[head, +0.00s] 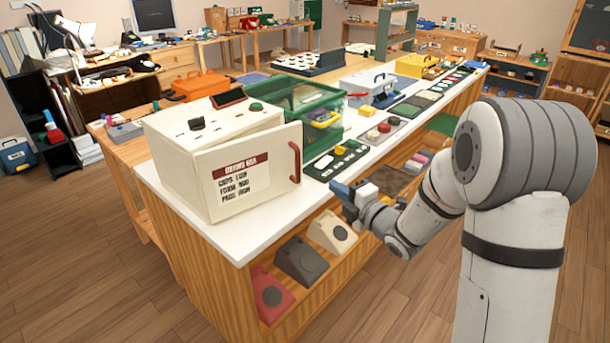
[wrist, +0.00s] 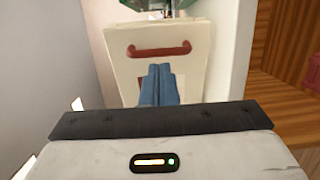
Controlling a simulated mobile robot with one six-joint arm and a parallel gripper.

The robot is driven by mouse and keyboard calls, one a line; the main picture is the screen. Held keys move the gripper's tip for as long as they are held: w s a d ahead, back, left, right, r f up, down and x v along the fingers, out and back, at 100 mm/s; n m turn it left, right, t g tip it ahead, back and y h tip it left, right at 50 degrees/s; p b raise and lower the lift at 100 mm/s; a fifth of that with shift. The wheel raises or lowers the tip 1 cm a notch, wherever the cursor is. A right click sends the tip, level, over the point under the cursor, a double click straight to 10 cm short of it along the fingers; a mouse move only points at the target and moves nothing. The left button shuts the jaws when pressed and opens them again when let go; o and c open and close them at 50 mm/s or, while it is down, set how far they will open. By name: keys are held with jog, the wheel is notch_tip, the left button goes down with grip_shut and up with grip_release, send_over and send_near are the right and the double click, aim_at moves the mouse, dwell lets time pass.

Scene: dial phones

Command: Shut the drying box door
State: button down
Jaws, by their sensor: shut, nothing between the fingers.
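The drying box (head: 170,138) is a cream cabinet on the near left end of the white counter. Its door (head: 222,165), with printed lettering, stands partly open, its right edge out from the box. A red bar handle (head: 295,162) is near that edge. In the wrist view the door (wrist: 122,72) faces me, with the red handle (wrist: 159,50) across its upper part. My gripper (head: 338,188) is right of the door in the head view. Its blue fingers (wrist: 160,70) are together, pointing at the door below the handle. They look apart from the handle.
A green clear-sided case (head: 305,97) stands behind the box. A dark tray of parts (head: 335,160) lies on the counter (head: 240,240) beside the door. Several telephones, including a grey one (head: 300,262), sit on the shelf below. The floor in front is clear.

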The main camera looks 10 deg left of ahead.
jog(key=p+x, duration=0.2)
jog(key=x, duration=1.1)
jog(key=shift+w+a, duration=0.2)
jog(key=shift+w, duration=0.2)
jog(key=shift+r, duration=0.1)
